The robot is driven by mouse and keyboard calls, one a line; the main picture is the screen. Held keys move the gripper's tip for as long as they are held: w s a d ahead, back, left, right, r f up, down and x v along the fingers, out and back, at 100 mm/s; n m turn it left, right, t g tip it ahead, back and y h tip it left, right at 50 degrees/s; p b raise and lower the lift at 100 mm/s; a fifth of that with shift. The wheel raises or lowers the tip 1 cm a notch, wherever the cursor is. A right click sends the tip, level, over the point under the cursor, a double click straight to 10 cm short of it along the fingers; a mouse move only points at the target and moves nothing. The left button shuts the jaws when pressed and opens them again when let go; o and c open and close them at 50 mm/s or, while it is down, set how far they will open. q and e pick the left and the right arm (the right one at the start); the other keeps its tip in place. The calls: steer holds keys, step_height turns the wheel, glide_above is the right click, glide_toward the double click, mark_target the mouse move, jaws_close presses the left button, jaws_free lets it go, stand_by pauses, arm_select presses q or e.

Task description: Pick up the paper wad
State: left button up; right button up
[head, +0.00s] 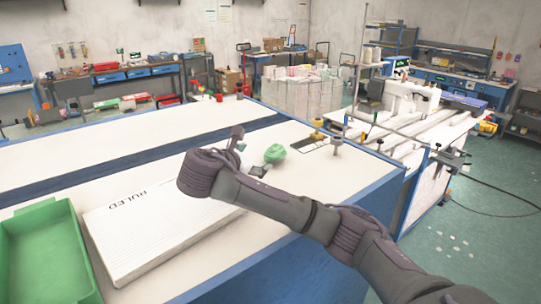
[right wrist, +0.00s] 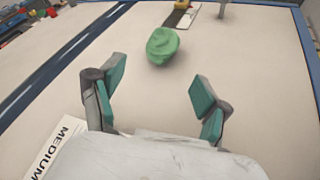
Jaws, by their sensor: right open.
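The green crumpled paper wad (head: 274,153) lies on the white tabletop, and it also shows in the right wrist view (right wrist: 162,45). My right gripper (head: 249,157) is over the table just left of the wad, low above the surface. In the right wrist view its two teal-padded fingers (right wrist: 158,82) are spread wide with nothing between them. The wad is beyond the fingertips, roughly in line with the gap, and apart from them. My left gripper is in neither view.
A white box or pad stack (head: 150,235) with printed lettering lies under my right arm. A green bin (head: 45,255) stands at the left front. Small metal fixtures (head: 337,145) stand right of the wad, by a dark plate.

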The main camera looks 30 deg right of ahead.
mark_target(272, 153)
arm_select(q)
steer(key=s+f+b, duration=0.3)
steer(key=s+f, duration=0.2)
arm_select(e)
steer(key=shift+d+f, duration=0.25)
steer(key=shift+d, duration=0.3)
steer(key=shift+d+f, duration=0.25)
steer(key=shift+d, duration=0.25)
steer(key=shift+w+d+p, duration=0.55)
steer(key=shift+w+p, duration=0.15)
steer(key=shift+p, duration=0.05)
steer(key=p+x, duration=0.1)
steer(key=x, duration=0.2)
steer(key=shift+w+d+f, duration=0.2)
steer(key=shift+d, duration=0.2)
steer(key=shift+d+p, duration=0.25)
steer(key=shift+p, duration=0.1)
steer(key=p+x, duration=0.3)
steer(key=x, duration=0.1)
steer(key=shift+d, duration=0.35)
steer(key=shift+w+d+f, duration=0.1)
steer(key=shift+d+f, duration=0.05)
steer(key=shift+d, duration=0.05)
steer(key=shift+a, duration=0.15)
steer(key=c, duration=0.8)
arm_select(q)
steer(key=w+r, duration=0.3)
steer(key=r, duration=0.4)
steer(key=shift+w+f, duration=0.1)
